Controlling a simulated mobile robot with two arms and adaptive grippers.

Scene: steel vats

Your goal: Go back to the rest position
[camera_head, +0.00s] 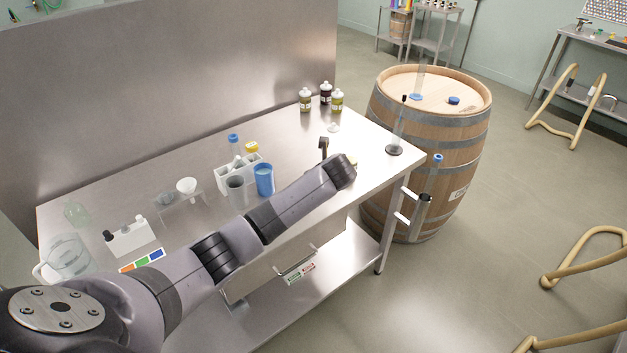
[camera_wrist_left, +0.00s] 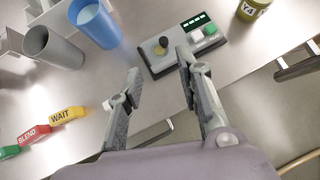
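My left arm comes in from the lower left of the head view and reaches over the front of the steel table (camera_head: 288,150). Its gripper is hidden behind the wrist there. In the left wrist view my left gripper (camera_wrist_left: 160,68) is open, with nothing between its fingers, above the table's front edge. A small grey device (camera_wrist_left: 190,45) with a dark knob and a green display lies just beyond the fingertips, apparently apart from them. My right gripper is not in view.
A blue cup (camera_head: 264,180) and a grey cup (camera_head: 236,191) stand beside the arm. Coloured blocks marked BLEND (camera_wrist_left: 33,135) and WAIT (camera_wrist_left: 69,116) lie near the gripper. A jar (camera_wrist_left: 253,8) stands beyond the device. A barrel (camera_head: 432,135) stands right of the table; some floor there is clear.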

